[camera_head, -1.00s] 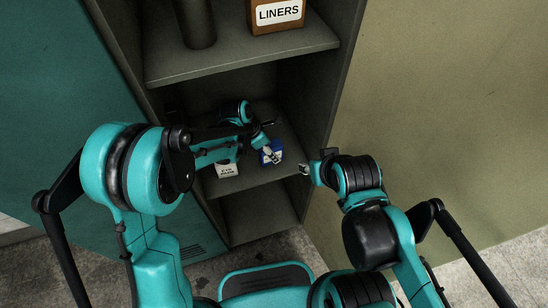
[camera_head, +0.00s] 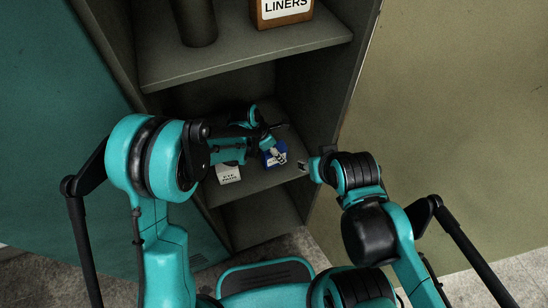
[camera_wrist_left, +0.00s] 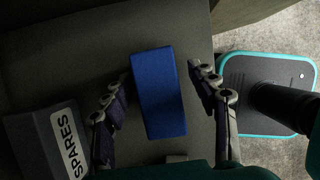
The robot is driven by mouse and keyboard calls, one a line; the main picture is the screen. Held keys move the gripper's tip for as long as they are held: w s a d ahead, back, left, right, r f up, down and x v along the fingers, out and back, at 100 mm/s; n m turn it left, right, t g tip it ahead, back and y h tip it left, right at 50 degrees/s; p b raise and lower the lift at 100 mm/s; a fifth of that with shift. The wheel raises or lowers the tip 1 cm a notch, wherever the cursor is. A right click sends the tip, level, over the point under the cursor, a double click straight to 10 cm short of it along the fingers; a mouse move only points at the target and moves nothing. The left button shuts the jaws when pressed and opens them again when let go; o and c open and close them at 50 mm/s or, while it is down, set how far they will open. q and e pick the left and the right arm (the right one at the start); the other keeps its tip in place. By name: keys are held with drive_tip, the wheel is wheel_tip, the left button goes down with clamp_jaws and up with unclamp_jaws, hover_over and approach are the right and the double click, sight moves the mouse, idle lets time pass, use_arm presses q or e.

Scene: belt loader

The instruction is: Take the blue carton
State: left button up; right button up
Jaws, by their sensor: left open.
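The blue carton (camera_head: 268,161) stands on the middle shelf of the open cabinet in the head view, partly hidden by my left gripper (camera_head: 279,155). In the left wrist view the blue carton (camera_wrist_left: 158,92) fills the space between the fingers of my left gripper (camera_wrist_left: 155,78). The fingers are open, one on each side of it, with visible gaps. My right gripper (camera_head: 303,167) is near the cabinet's right side, outside the shelf; its fingers are too small to judge.
A dark box labelled SPARES (camera_wrist_left: 55,145) lies left in the wrist view. The upper shelf (camera_head: 240,60) holds a brown LINERS box (camera_head: 283,18) and a dark cylinder (camera_head: 198,22). The cabinet side wall (camera_head: 325,100) is close on the right.

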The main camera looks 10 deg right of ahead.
use_arm(q)
drive_tip(key=shift+x, duration=1)
drive_tip(key=shift+r, duration=0.1)
drive_tip(key=shift+c, duration=0.3)
drive_tip(key=c, duration=1.2)
drive_tip(key=shift+r, duration=0.1)
